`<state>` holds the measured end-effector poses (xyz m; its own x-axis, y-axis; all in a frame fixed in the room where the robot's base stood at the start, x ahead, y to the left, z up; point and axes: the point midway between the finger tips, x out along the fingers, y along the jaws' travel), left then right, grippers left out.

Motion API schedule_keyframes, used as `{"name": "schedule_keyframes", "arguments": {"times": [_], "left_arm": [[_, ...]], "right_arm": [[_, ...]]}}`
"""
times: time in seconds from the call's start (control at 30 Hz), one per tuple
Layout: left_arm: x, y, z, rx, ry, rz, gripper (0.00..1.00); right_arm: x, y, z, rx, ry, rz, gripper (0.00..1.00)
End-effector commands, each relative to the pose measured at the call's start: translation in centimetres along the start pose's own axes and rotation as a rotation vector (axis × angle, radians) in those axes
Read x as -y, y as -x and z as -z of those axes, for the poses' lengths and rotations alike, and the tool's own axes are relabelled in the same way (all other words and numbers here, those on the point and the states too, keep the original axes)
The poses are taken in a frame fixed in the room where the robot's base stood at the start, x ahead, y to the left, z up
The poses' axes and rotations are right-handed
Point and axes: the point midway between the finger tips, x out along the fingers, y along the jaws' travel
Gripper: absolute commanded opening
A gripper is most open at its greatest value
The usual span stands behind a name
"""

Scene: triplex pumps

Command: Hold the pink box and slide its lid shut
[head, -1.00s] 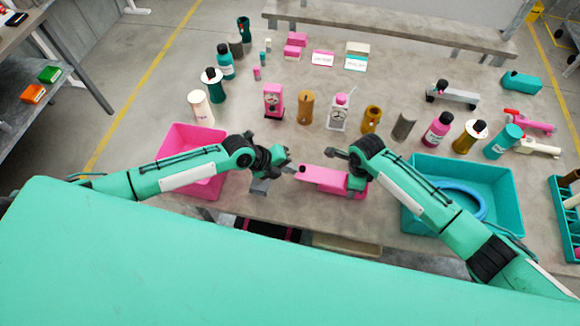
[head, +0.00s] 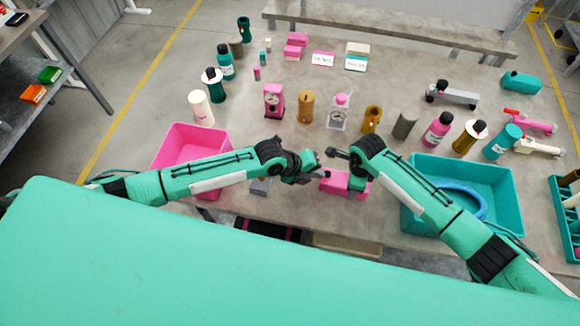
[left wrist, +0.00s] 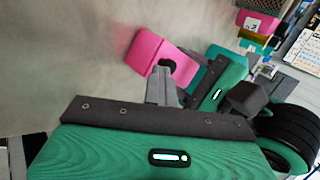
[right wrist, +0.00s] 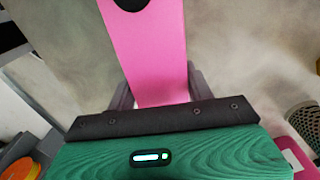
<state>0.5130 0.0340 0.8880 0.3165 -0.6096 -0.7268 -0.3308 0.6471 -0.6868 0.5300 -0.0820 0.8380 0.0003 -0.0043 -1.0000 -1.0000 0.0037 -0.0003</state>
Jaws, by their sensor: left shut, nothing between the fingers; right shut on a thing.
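The pink box (head: 336,182) is near the front of the table, between my two arms. My right gripper (right wrist: 160,92) is shut around its right end, with a finger on each side. In the right wrist view the pink top (right wrist: 150,45) has a dark round spot at its far end. My left gripper (head: 319,164) is shut and empty, over the left end of the box. In the left wrist view its fingers (left wrist: 162,84) reach to the box (left wrist: 178,67) by the dark spot. I cannot tell whether they touch, and the lid's seam is not clear.
A pink bin (head: 160,160) stands at the left and a teal bin (head: 415,222) with a blue ring at the right. Bottles and small devices, including a pink one (head: 273,98), stand behind the box.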

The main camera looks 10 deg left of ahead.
Motion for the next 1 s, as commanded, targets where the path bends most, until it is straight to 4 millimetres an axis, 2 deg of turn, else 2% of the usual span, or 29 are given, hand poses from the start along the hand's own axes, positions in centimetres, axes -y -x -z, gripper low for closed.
{"name": "schedule_keyframes", "arguments": {"times": [0.27,0.47,0.67,1.0], "left_arm": [[0.1,-0.1,0.4,-0.008,0.000,0.004,0.00],[-0.8,0.8,0.3,-0.006,-0.001,0.002,0.00],[-2.9,3.5,0.1,-0.002,-0.001,-0.001,0.00],[-2.6,10.1,0.0,0.000,-0.002,0.000,0.00]], "right_arm": [[-0.2,0.1,-0.6,0.009,0.006,-0.001,0.26],[-0.2,0.1,-0.6,0.011,0.006,0.000,0.26],[-0.1,0.1,-0.4,0.007,0.004,0.000,0.26],[-0.1,0.0,-0.3,0.005,0.003,0.000,0.26]]}}
